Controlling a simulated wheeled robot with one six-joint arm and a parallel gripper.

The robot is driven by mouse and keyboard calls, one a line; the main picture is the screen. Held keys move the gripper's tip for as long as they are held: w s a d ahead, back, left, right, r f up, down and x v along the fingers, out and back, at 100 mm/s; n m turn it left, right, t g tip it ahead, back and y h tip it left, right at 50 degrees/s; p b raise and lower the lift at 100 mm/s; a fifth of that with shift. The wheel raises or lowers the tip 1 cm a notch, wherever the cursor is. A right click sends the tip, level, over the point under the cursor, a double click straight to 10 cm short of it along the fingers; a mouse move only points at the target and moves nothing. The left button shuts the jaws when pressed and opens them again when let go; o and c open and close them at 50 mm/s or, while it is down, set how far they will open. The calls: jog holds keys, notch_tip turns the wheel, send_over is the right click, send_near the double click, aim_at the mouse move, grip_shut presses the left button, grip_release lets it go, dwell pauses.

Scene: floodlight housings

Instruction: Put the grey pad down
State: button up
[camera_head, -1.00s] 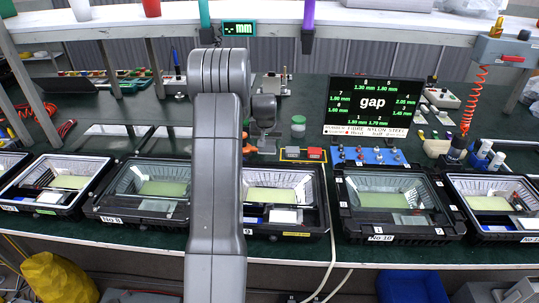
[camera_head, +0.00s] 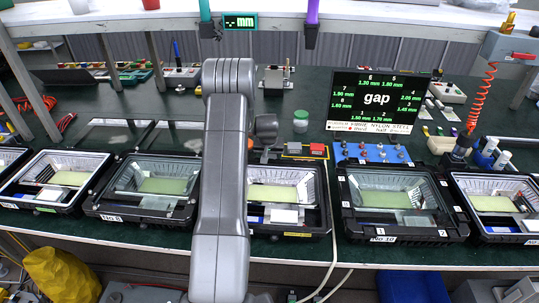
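My arm stands upright in the middle of the head view and hides part of the bench. The end of my wrist shows just right of the arm, and my gripper (camera_head: 264,154) is a small grey shape below it, behind the rear edge of a black-framed floodlight housing (camera_head: 322,222). The fingers are too small and too covered to tell whether they are open or shut. I cannot make out the grey pad; it may be hidden by my arm or gripper.
More housings stand in a row, including No 10 (camera_head: 402,238) at right. Behind are a red-and-yellow block set (camera_head: 305,150), a green-lidded jar (camera_head: 300,121), a blue tray of knobs (camera_head: 371,153) and the gap screen (camera_head: 376,102). Green bench top is clear left of the jar.

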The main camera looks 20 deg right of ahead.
jog(key=shift+f+b, duration=0.2)
jog(key=shift+b, duration=0.1)
jog(key=o, duration=1.1)
jog(key=shift+r, duration=0.15)
jog(key=shift+r+p, duration=0.2)
jog(key=shift+p, duration=0.15)
jog(key=b+v, duration=0.1)
jog(key=v, duration=1.1)
jog(key=shift+b, duration=0.3)
jog(key=shift+f, duration=0.1)
